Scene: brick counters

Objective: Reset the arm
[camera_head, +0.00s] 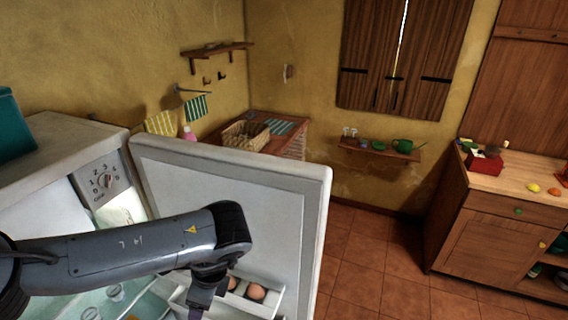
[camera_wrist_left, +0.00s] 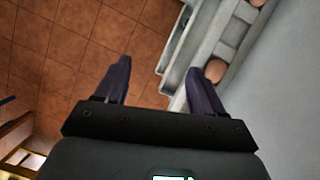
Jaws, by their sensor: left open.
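My left arm (camera_head: 140,250) reaches in from the left across the open fridge. My left gripper (camera_wrist_left: 158,74) is open and empty, its two dark fingers spread apart. In the head view the gripper points down beside the inner side of the fridge door (camera_head: 235,185), and its fingertips are cut off at the bottom edge. In the left wrist view the right finger is close to the door shelf (camera_wrist_left: 178,62); I cannot tell if they touch. My right gripper is in neither view.
Brown eggs (camera_head: 256,291) sit in the door shelf. The fridge body (camera_head: 60,150), with a dial, stands at left. A wooden cabinet (camera_head: 490,235) stands at right, with a red box (camera_head: 484,163) on top. The tiled floor (camera_head: 370,265) between is clear.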

